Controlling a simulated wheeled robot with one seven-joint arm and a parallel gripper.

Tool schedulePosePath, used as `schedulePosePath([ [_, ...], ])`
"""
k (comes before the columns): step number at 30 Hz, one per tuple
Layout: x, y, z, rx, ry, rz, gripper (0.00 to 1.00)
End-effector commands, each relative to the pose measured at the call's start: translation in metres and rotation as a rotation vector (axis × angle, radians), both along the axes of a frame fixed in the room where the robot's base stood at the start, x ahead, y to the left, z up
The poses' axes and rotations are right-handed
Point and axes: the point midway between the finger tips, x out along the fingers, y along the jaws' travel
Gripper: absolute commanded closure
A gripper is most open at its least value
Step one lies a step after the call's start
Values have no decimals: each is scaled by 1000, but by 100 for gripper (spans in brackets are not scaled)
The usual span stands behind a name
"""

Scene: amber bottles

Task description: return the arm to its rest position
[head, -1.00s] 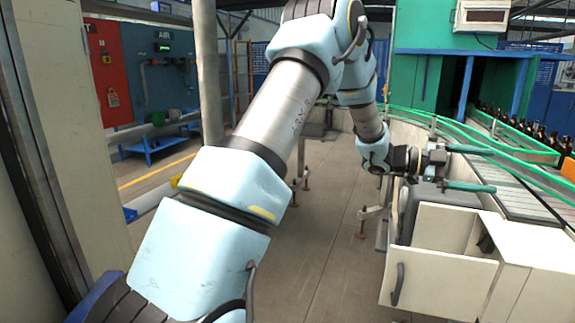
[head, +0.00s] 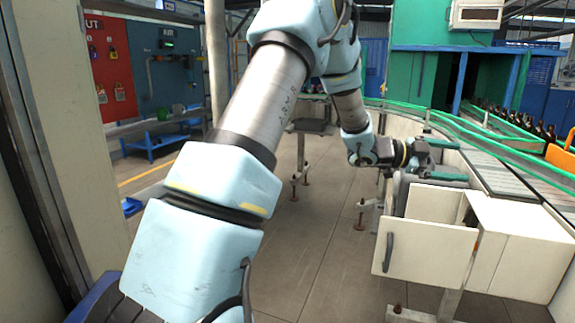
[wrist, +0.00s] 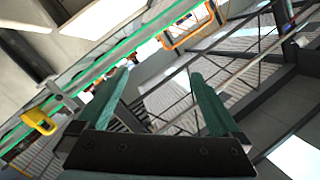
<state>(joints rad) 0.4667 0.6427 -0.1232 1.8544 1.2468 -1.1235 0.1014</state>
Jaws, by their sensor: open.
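My gripper (head: 450,160) is at the end of my outstretched arm in the head view, above the open drawer and beside the conveyor. Its two green fingers are spread apart. In the wrist view my gripper (wrist: 158,98) also shows open, with nothing between the fingers. The arm is bent at the elbow and reaches forward and right.
A white drawer (head: 425,244) hangs open below the gripper, with a white cabinet (head: 520,245) to its right. The conveyor (head: 492,172) with green rails (head: 465,133) runs close behind. Dark bottles (head: 520,122) stand at the far right. The floor (head: 305,225) left of the drawer is clear.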

Motion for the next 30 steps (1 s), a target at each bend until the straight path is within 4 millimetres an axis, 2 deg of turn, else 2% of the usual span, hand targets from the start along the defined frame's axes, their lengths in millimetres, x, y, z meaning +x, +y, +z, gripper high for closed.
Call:
schedulePosePath([
  [5, 39, 35, -29, 81, 48, 216, 0],
  [8, 63, 65, -49, 138, 92, 365, 0],
  [11, 86, 110, -76, 210, 160, 550, 0],
  [13, 98, 152, -100, 268, 230, 702, 0],
  [16, 103, 216, -135, 353, 350, 916, 0],
  [18, 97, 261, -160, 409, 446, 1054, 0],
  [20, 86, 298, -181, 455, 534, 1166, 0],
  [21, 75, 321, -195, 484, 597, 1237, 0],
  [24, 42, 371, -227, 549, 760, 1392, 0],
  [27, 9, 404, -249, 595, 901, 1498, 0],
  [30, -21, 426, -265, 629, 1016, 1571, 0],
])
